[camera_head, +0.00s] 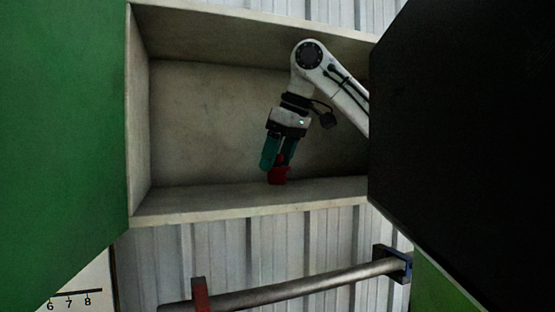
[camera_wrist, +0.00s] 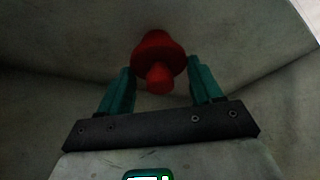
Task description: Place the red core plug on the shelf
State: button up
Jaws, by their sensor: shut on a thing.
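The red core plug (camera_head: 279,175) is inside the pale shelf (camera_head: 230,203), low over the shelf floor. It touches the floor or is just above it; I cannot tell which. My gripper (camera_head: 277,164) points down into the shelf, its teal fingers shut on the plug. In the wrist view the plug (camera_wrist: 158,55) sits between the fingertips of my gripper (camera_wrist: 160,80), with its wide round part beyond the fingers and a narrower stub towards the palm. The fingers hide part of the plug in the head view.
The shelf's left side wall (camera_head: 138,110) and top board (camera_head: 250,35) frame the space around my arm. A metal bar (camera_head: 300,285) on brackets runs below the shelf. A green panel (camera_head: 60,120) stands at left, a large black shape (camera_head: 465,130) at right. The shelf floor left of the plug is bare.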

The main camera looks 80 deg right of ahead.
jog(key=shift+f, duration=0.75)
jog(key=shift+f, duration=0.1)
jog(key=shift+f, duration=0.15)
jog(key=o, duration=1)
jog(key=shift+o, duration=0.2)
jog(key=shift+r, duration=0.35)
jog(key=shift+s+r, duration=0.1)
jog(key=shift+s, duration=0.05)
jog(key=s+a+b, duration=0.1)
jog(key=s, duration=0.2)
jog(key=s+a+b, duration=0.1)
jog(key=s+a, duration=0.1)
jog(key=s, duration=0.2)
jog(key=s+a+b, duration=0.1)
jog(key=s+a, duration=0.1)
jog(key=s, duration=0.2)
jog(key=shift+a+r+b, duration=0.15)
jog(key=shift+r+b, duration=0.2)
